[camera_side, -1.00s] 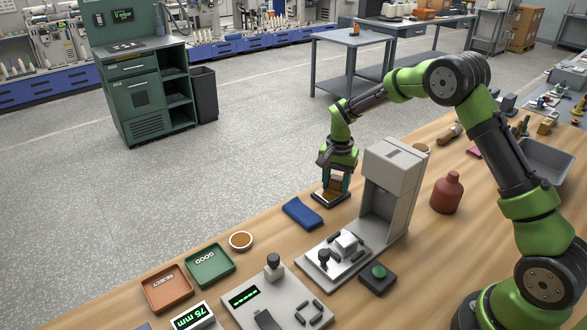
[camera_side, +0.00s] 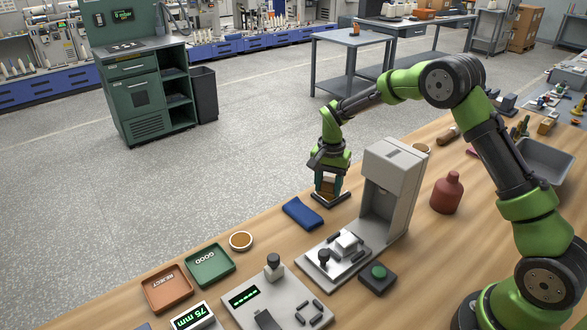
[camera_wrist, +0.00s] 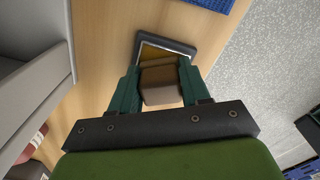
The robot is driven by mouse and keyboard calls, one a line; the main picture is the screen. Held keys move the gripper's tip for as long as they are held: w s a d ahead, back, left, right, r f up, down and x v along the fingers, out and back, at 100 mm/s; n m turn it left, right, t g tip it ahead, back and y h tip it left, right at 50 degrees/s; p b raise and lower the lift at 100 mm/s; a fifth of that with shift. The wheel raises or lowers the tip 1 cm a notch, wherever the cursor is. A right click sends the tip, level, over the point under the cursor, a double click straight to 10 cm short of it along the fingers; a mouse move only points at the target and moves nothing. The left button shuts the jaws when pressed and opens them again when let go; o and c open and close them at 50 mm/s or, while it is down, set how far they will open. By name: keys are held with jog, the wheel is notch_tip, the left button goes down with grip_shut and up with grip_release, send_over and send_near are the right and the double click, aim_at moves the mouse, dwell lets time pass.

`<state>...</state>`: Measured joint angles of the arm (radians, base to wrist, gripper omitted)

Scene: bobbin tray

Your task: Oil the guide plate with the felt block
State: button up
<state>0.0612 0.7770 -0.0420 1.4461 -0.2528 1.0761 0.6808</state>
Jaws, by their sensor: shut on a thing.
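My gripper (camera_side: 328,186) is shut on the felt block, a small brown block with a lighter tan part, and points down at the table. In the wrist view the block (camera_wrist: 161,92) sits between the two green fingers. Under it lies a flat, dark-rimmed plate (camera_wrist: 183,45) with a shiny amber face, which I take to be the guide plate. The plate also shows in the side view (camera_side: 338,202), partly hidden by the gripper. I cannot tell whether the block touches its face.
A blue folded cloth (camera_side: 302,213) lies just left of the plate. A tall grey machine (camera_side: 390,185) stands close on the right. A round brown dish (camera_side: 241,241), a green tray (camera_side: 209,265) and a red-brown bottle (camera_side: 447,193) are farther off.

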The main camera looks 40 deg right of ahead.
jog(key=shift+d, duration=2.95)
jog(key=shift+a, duration=4.3)
jog(key=shift+a+r, duration=0.1)
jog(key=shift+a, duration=0.15)
notch_tip(320, 180, up, 8)
